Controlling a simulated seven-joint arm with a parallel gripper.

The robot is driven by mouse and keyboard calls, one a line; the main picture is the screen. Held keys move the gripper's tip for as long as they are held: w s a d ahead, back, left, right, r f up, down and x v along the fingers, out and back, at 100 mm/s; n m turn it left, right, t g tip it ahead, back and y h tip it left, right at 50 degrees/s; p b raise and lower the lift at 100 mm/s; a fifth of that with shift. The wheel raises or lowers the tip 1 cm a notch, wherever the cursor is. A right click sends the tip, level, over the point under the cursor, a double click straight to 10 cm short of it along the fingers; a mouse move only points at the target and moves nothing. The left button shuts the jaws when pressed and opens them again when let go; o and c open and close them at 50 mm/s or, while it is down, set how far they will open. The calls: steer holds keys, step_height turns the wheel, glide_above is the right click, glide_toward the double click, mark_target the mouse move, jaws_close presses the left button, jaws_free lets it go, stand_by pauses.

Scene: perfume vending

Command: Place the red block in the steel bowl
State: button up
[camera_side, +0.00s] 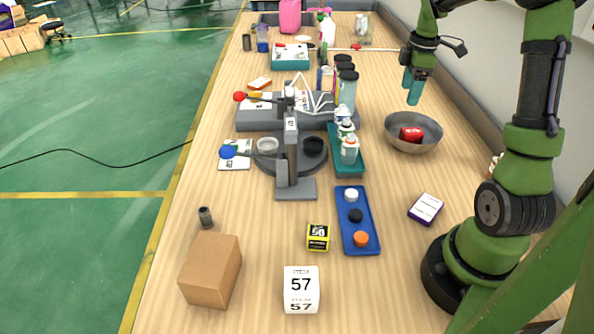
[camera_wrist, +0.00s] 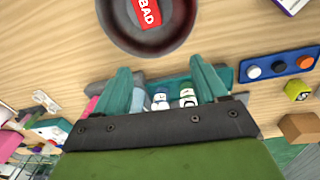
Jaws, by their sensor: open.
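The red block (camera_side: 411,134) lies inside the steel bowl (camera_side: 428,147) on the right side of the table. In the wrist view the block (camera_wrist: 147,12) shows the word "BAD" and rests inside the bowl (camera_wrist: 118,40), which is cut off by the top edge. My gripper (camera_side: 415,91) is above and just behind the bowl in the side view, pointing down. Its two teal fingers are apart in the wrist view (camera_wrist: 164,82), with nothing held between them.
A teal tray (camera_side: 347,168) with bottles stands left of the bowl. A blue tray (camera_side: 356,222) with caps, a white-and-purple box (camera_side: 425,208), a brown box (camera_side: 211,269) and a grey press stand (camera_side: 293,185) are nearer the front.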

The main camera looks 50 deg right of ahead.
steer(key=w+a+r+m+t, duration=0.1)
steer(key=a+r+m+t, duration=0.3)
steer(key=a, duration=0.7)
steer(key=s+a+r+m+t+y, duration=0.1)
steer(key=s+a+r+m, duration=0.1)
steer(key=a, duration=0.8)
steer(key=s+a+r+m+t+y, duration=0.1)
steer(key=s+a+m, duration=0.4)
steer(key=a, duration=0.5)
steer(key=shift+s+a+r+m, duration=0.15)
steer(key=shift+s+r+m, duration=0.2)
steer(key=shift+s, duration=0.65)
